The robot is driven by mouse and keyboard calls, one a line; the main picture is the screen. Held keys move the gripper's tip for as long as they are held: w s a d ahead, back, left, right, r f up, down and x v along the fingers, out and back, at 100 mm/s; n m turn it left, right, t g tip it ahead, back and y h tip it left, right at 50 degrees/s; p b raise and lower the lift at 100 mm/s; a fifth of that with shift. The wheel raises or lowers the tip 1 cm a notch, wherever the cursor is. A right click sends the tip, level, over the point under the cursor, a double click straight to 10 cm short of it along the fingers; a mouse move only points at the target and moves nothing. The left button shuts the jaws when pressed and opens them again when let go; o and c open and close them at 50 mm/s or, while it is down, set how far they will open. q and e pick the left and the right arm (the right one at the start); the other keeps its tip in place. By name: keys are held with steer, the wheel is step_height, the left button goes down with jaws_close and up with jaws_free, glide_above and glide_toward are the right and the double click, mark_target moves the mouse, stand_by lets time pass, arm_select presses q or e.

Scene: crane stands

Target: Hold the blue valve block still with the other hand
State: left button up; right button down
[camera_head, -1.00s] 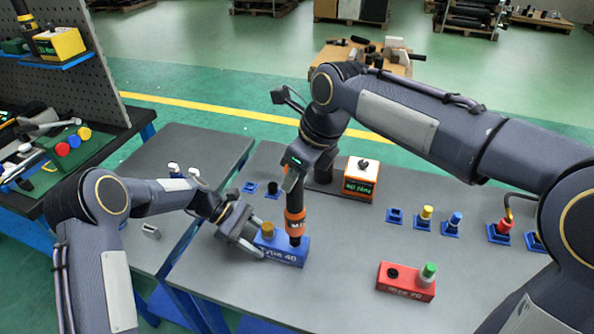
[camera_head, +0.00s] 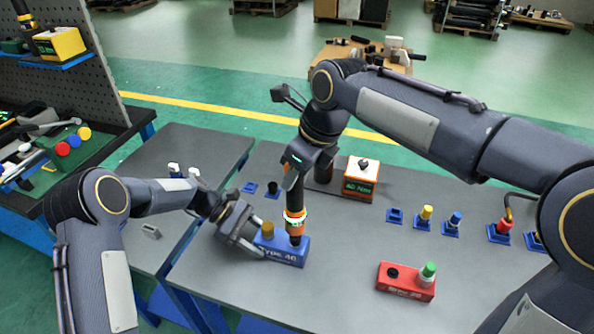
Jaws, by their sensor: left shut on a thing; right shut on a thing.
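The blue valve block (camera_head: 290,254) sits on the grey table near its left side, with a brass-coloured cap (camera_head: 267,229) on its left end. My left gripper (camera_head: 256,246) is shut on the block's left end. My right gripper (camera_head: 297,168) is shut on an upright black and orange driver tool (camera_head: 294,214). The tool's lower tip meets the right part of the block's top; the exact contact is hidden. A light ring glows on the tool's orange part.
A red block (camera_head: 405,283) with a green cap stands to the right. An orange and white box with a display (camera_head: 360,180) stands behind. Small blue holders with yellow (camera_head: 426,213), blue (camera_head: 455,219) and red (camera_head: 504,226) caps line the right side. The front middle of the table is clear.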

steer(key=shift+r, duration=2.5)
arm_select(q)
steer(key=o, duration=1.2)
steer(key=shift+o, duration=0.2)
steer(key=shift+r, duration=0.1)
